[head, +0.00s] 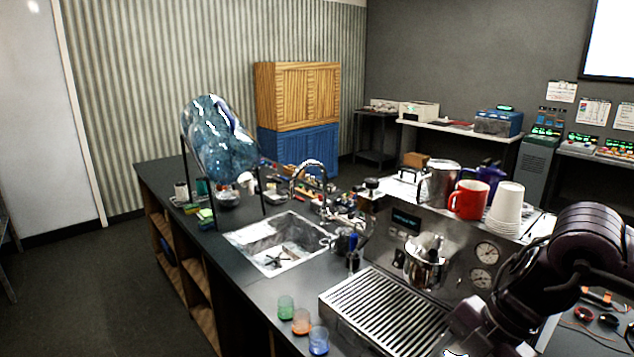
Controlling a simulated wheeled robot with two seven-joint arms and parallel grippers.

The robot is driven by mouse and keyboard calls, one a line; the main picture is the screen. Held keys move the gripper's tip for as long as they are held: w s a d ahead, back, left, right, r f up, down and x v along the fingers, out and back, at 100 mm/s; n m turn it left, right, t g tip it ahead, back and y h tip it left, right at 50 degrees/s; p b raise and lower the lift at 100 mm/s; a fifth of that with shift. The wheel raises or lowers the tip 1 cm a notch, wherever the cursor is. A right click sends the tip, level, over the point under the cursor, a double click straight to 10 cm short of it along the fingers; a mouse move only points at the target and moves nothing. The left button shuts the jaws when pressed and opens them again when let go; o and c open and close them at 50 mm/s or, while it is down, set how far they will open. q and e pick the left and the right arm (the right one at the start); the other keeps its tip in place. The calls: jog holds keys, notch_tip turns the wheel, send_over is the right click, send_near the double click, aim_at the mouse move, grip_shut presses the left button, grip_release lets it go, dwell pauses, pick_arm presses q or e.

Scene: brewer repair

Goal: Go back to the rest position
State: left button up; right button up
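My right arm (575,265) comes in at the right edge as a dark, jointed limb. It bends down and to the left in front of the espresso machine (380,247), and its lower end runs out of the bottom of the head view. The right gripper's fingers do not show, so I cannot see whether it holds anything. My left arm and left gripper are out of view. A steel pitcher (424,270) is at the front of the machine, above the slatted drip tray (385,310).
A red mug (468,199) and stacked white cups (506,208) sit on the machine. A sink (278,243) and large bluish transparent container (220,140) are farther back. Floor at left is clear.

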jog(key=a+f+n+t+y, duration=0.1)
jog(key=a+f, duration=0.2)
jog(key=a, duration=0.5)
jog(key=a+f+n+t+y, duration=0.1)
jog(key=a+f+n+y, duration=0.1)
jog(key=a, duration=0.6)
jog(key=a+r+m+t+y, duration=0.3)
jog(key=a+m+t, duration=0.1)
jog(key=a, duration=0.7)
jog(key=d+f+m+t+h, duration=0.4)
jog(key=d+m+h, duration=0.2)
jog(key=d+m, duration=0.7)
jog(key=s+d+f+m+g+h, duration=0.5)
jog(key=s+d+f+m+g, duration=0.3)
jog(key=s+d+f, duration=0.5)
notch_tip(320, 180, down, 35)
jog(key=s+b, duration=0.2)
jog(key=b, duration=0.3)
pick_arm(q)
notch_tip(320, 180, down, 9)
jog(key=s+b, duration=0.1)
jog(key=b, duration=0.2)
jog(key=shift+b, duration=0.35)
pick_arm(e)
jog(key=s+d+f+g, duration=0.1)
jog(key=s+d+f, duration=0.2)
jog(key=s+f, duration=1.6)
notch_tip(320, 180, down, 2)
jog(key=shift+d+g, duration=0.2)
jog(key=shift+g, duration=0.1)
